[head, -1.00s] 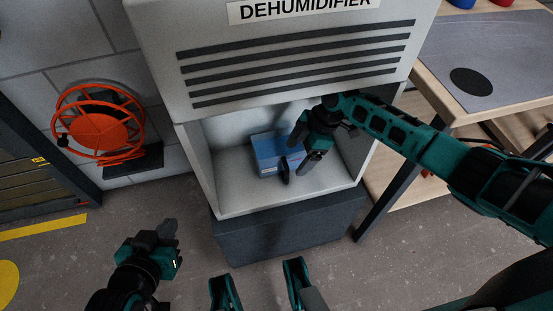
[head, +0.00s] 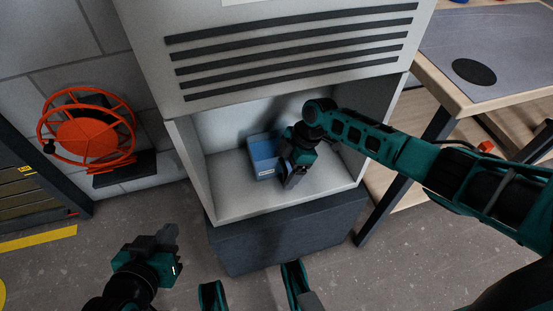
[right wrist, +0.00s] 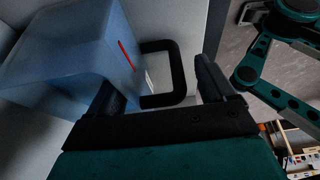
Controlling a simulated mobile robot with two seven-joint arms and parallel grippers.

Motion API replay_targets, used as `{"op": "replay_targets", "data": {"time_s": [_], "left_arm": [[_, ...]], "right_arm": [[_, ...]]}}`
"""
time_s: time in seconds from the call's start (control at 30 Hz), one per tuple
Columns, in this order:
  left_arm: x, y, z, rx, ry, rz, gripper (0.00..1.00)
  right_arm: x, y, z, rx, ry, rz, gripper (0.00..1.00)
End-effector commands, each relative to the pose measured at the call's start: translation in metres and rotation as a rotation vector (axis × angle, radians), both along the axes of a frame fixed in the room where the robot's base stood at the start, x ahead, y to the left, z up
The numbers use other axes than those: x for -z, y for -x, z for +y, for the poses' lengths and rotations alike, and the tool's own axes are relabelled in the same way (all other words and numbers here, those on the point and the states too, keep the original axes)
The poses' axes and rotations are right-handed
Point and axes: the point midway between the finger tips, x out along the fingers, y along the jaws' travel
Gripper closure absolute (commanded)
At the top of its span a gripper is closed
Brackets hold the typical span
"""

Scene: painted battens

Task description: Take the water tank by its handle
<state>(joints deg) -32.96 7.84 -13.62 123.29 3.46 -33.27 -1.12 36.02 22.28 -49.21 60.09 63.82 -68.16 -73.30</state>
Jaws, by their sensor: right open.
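The blue translucent water tank (head: 262,158) sits in the open lower bay of the dehumidifier (head: 235,205). In the right wrist view the tank (right wrist: 75,45) fills the upper left, with a red line on its side. Its black loop handle (right wrist: 178,75) stands out between the fingers of my right gripper (right wrist: 160,92). The right gripper is open, and the fingers look apart from the handle's outer bar. In the head view my right gripper (head: 290,175) is in the bay and hides the handle. My left gripper (head: 165,238) is low at the left, away from the tank; its jaw opening is unclear.
The bay's side walls and grey plinth (head: 285,235) bound the space round my right gripper. A wooden table (head: 490,80) stands to the right. An orange hose reel (head: 90,130) hangs on the left wall. The floor before the plinth is open.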

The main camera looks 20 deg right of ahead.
Motion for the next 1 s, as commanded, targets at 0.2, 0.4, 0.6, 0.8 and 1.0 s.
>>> {"op": "replay_targets", "data": {"time_s": [0.2, 0.4, 0.6, 0.8, 1.0], "left_arm": [[-0.0020, -0.0011, 0.0003, -0.001, 0.000, -0.004, 1.00], [-0.0019, -0.0016, 0.0016, -0.003, -0.002, -0.005, 1.00], [-0.0006, -0.0017, 0.0027, -0.005, -0.003, -0.004, 1.00], [0.0011, -0.0014, 0.0031, -0.005, -0.005, 0.000, 1.00], [0.0012, -0.0015, 0.0031, -0.005, -0.005, 0.000, 1.00]], "right_arm": [[-0.0007, 0.0000, -0.0002, 0.000, 0.000, 0.000, 0.27], [-0.0006, 0.0002, -0.0003, 0.000, 0.000, 0.000, 0.47], [-0.0005, 0.0004, -0.0003, 0.000, 0.000, 0.001, 0.66], [-0.0004, 0.0005, -0.0004, 0.000, 0.000, 0.001, 0.85], [-0.0003, 0.0007, -0.0005, -0.001, 0.001, 0.002, 1.00]]}}
